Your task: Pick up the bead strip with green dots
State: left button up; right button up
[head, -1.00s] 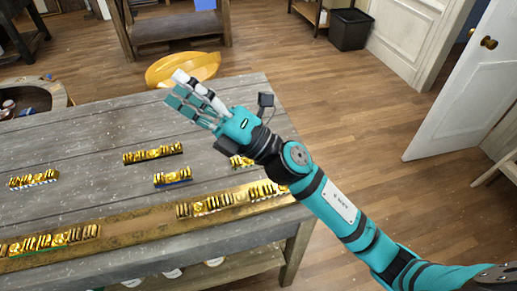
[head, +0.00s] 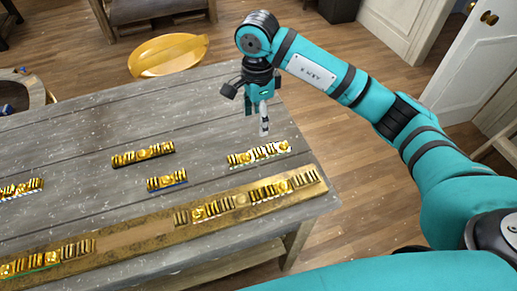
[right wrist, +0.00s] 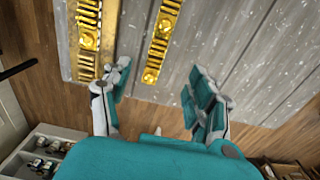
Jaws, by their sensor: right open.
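Several gold bead strips lie on the grey plank table. I cannot make out green dots on any of them; the strip at the lower left (head: 38,261) has a green lower edge. A strip with a white dotted edge (head: 258,154) lies near the table's right end. My right gripper (head: 264,124) points down above and just behind this strip, open and empty. In the right wrist view, a gold strip (right wrist: 160,42) runs between the spread fingers (right wrist: 162,75), apart from them. My left gripper is not in view.
A long gilt board (head: 130,238) along the table's front bears strips, including one at its right (head: 283,187). A blue-edged strip (head: 166,181), a dark-edged strip (head: 143,154) and a far-left strip (head: 22,188) lie on the planks. A yellow chair (head: 168,55) stands behind the table.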

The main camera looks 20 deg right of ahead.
jog(key=p, duration=0.2)
send_over(257, 151)
notch_tip(257, 151, down, 7)
jog(key=shift+w+d+f, duration=0.1)
jog(key=shift+d+f, duration=0.05)
jog(key=shift+f, duration=0.05)
jog(key=shift+f+p, duration=0.45)
notch_tip(257, 151, down, 4)
jog(key=shift+r+p, duration=0.15)
jog(key=shift+p, duration=0.85)
jog(key=shift+f, duration=0.5)
grip_shut()
